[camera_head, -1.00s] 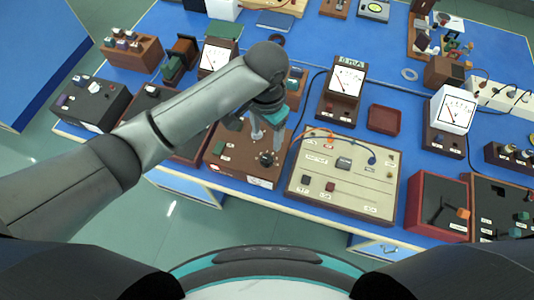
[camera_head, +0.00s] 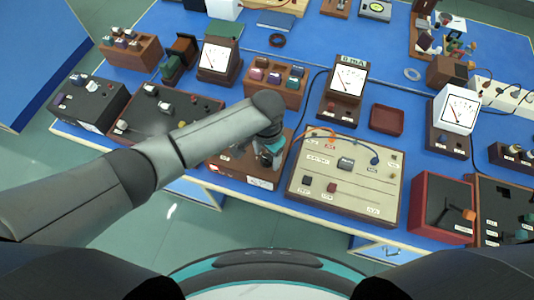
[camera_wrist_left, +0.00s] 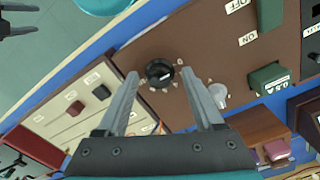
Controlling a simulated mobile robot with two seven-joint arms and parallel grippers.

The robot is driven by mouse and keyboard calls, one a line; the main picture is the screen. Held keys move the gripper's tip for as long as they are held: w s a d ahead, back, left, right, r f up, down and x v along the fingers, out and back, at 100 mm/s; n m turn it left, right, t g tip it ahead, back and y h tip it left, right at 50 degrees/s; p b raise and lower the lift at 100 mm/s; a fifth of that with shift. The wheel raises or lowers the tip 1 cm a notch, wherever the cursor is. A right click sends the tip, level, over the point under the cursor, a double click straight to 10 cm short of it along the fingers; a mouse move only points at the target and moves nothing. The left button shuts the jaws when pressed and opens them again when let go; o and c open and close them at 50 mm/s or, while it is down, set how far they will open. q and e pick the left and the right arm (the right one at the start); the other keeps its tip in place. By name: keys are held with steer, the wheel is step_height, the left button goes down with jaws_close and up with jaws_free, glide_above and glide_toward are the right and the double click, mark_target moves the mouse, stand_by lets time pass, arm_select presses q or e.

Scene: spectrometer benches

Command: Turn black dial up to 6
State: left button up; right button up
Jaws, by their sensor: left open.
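The black dial (camera_wrist_left: 159,72) with a white mark sits on a brown panel (camera_wrist_left: 185,40) in the left wrist view, ringed by small pale labels too small to read. My left gripper (camera_wrist_left: 160,74) is open. Its two fingers straddle the dial in the picture, with a gap on each side; contact cannot be told. In the head view my left gripper (camera_head: 267,158) is low over the brown box (camera_head: 262,181) and largely covers the dial.
A pale grey knob (camera_wrist_left: 218,95) stands close beside one finger, and a green block (camera_wrist_left: 268,78) is farther right. A beige panel box (camera_head: 345,200) with an orange and a dark cable stands right of the brown box. A black-topped panel (camera_head: 190,112) lies left.

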arm_select(q)
jaws_close()
stand_by(0.4)
steer(key=shift+m, duration=0.3)
steer(key=m+p, duration=0.2)
steer(key=m, duration=0.1)
steer(key=shift+r+m, duration=0.1)
steer(key=shift+m, duration=0.3)
steer(key=m+p, duration=0.1)
steer(key=m, duration=1.6)
steer(key=shift+b, duration=0.35)
